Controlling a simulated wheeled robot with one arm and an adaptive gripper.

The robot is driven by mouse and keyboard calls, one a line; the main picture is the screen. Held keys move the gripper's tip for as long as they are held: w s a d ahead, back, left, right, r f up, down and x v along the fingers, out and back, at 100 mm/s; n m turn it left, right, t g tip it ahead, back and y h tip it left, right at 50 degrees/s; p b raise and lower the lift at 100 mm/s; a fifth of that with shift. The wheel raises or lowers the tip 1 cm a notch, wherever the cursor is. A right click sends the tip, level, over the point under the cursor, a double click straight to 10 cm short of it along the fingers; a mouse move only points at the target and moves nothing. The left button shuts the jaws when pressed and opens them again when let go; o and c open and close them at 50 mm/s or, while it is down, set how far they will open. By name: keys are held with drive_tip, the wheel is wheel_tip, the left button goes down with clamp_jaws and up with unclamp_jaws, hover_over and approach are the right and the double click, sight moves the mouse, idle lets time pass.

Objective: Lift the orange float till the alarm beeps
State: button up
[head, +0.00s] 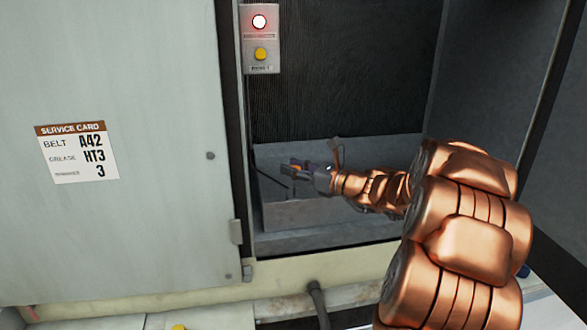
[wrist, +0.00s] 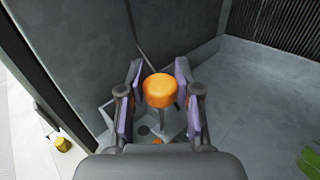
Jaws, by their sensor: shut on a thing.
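The orange float (wrist: 160,90) is a short rounded cylinder on a thin grey stem, seen between my fingers in the wrist view. My gripper (wrist: 159,88) is shut on it, with one purple-grey finger pad at each side. In the head view my gripper (head: 288,173) reaches into the open bay, low above the basin, and the float is mostly hidden by the fingers. On the post above, an alarm panel (head: 259,38) carries a lamp (head: 259,22) that glows white with a red rim.
A yellow button (head: 260,54) sits below the lamp. A pale door (head: 120,200) with a service card (head: 77,152) stands at left. The grey basin (head: 300,213) has raised walls around my gripper. A green object (wrist: 310,162) lies at the wrist view's right edge.

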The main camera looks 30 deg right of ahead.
clamp_jaws()
drive_tip(key=shift+r, duration=0.1)
drive_tip(key=shift+r+p, duration=1.05)
drive_tip(key=shift+r, duration=0.05)
drive_tip(key=o, duration=0.9)
unclamp_jaws()
drive_tip(key=shift+o, duration=0.2)
drive_tip(key=v, duration=1.2)
drive_tip(key=shift+f, duration=0.1)
